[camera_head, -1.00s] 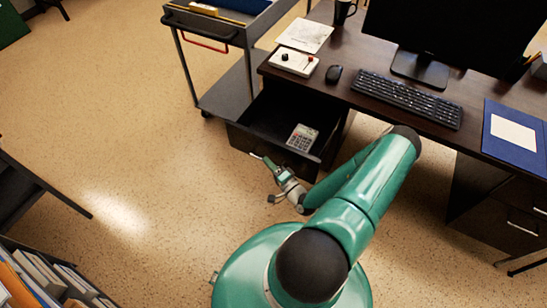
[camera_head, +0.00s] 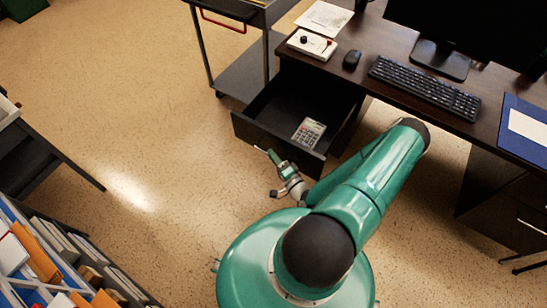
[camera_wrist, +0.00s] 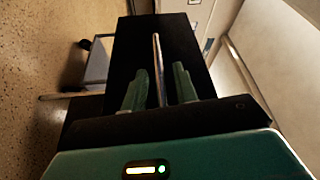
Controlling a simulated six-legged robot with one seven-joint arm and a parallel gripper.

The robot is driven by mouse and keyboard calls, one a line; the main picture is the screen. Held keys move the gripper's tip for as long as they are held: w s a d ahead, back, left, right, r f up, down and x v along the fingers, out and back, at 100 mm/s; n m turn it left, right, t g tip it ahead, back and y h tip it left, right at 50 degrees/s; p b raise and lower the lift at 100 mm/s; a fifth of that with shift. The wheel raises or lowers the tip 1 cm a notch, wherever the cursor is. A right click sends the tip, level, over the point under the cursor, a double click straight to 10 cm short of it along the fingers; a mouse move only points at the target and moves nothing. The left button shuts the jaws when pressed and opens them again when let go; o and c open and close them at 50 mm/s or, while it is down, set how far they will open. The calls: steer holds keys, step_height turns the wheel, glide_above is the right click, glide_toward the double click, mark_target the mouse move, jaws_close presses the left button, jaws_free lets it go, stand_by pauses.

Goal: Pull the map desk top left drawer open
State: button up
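The map desk (camera_head: 380,110) has its top left drawer (camera_head: 243,128) pulled well out over the floor, with a grey calculator (camera_head: 309,131) inside. My gripper (camera_head: 262,152) is at the drawer's front face in the head view. In the wrist view the drawer's pale bar handle (camera_wrist: 157,75) runs between the two green fingers of my gripper (camera_wrist: 159,85), against the dark drawer front (camera_wrist: 180,45). A narrow gap shows on each side of the bar, so the fingers look open around it. Contact at the fingertips is hard to judge.
A grey cart (camera_head: 240,70) stands close left of the drawer. A keyboard (camera_head: 425,87), mouse (camera_head: 351,59) and white control box (camera_head: 312,45) lie on the desk. A shelf of binders (camera_head: 60,255) is at lower left. Floor between shelf and drawer is clear.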

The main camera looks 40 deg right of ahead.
steer(key=shift+s+a, duration=0.1)
steer(key=s+f, duration=0.1)
steer(key=s, duration=1.2)
steer(key=shift+s+a, duration=0.25)
steer(key=w+a+r+n+g+y, duration=0.2)
steer(key=w+r+n+g+y, duration=0.25)
steer(key=r+y, duration=0.35)
steer(key=w+a+r+n+g+y, duration=0.25)
steer(key=r+n+g+y, duration=0.3)
steer(key=r, duration=0.35)
steer(key=s+a+r+n+g+h, duration=0.1)
steer(key=a+r+h, duration=0.3)
steer(key=r, duration=0.6)
steer(key=s+a+r+n+g+h, duration=0.1)
steer(key=a+r+n+h, duration=0.2)
steer(key=r, duration=0.8)
steer(key=s+a+r+n+g+h, duration=0.1)
steer(key=a+r+h, duration=0.4)
steer(key=r, duration=0.6)
steer(key=shift+a+r+n, duration=0.15)
steer(key=shift+a+n, duration=0.55)
steer(key=shift+a, duration=0.4)
